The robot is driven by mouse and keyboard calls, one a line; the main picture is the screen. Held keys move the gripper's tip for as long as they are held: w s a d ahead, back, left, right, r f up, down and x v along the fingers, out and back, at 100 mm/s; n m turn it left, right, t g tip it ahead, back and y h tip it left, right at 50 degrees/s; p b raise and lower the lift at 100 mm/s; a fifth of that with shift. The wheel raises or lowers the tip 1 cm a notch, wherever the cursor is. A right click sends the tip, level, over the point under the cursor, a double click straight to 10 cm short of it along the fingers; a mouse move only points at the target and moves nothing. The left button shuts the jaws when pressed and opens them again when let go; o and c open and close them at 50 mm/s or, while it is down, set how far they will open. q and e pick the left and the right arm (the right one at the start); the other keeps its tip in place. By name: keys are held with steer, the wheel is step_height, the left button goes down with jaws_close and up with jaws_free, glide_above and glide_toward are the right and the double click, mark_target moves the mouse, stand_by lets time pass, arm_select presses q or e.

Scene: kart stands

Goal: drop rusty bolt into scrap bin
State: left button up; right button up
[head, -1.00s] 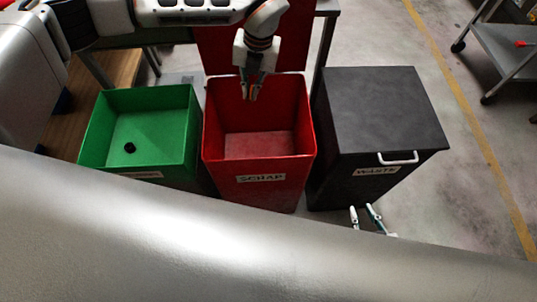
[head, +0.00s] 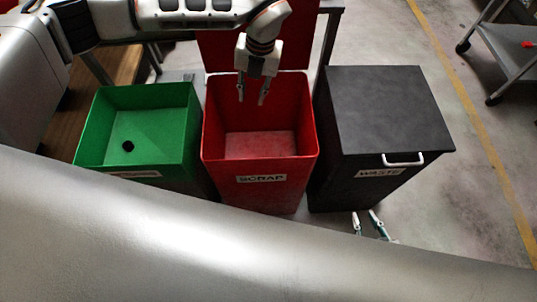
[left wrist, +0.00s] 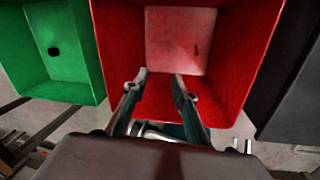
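The red scrap bin (head: 262,193), labelled SCRAP, stands in the middle of the head view with its top open. My left gripper (head: 251,99) points down over the bin's opening, its fingers apart with nothing between them. In the left wrist view, the open fingers (left wrist: 160,76) frame the bin's inside. A small, thin brownish thing, looking like the rusty bolt (left wrist: 196,49), lies on the bin floor there. It cannot be made out in the head view. My right gripper (head: 368,222) shows only its fingertips, apart, in front of the black bin.
A green open bin (head: 90,133) stands to the left, with a small dark nut-like piece (head: 128,146) on its floor. A black bin (head: 385,105) labelled WASTE, lid shut, stands to the right. A grey cart (head: 508,50) is at the far right.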

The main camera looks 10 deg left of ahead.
arm_select(q)
step_height(320, 180, up, 12)
steer(key=d, duration=0.1)
steer(key=shift+d, duration=0.4)
steer(key=shift+f, duration=0.2)
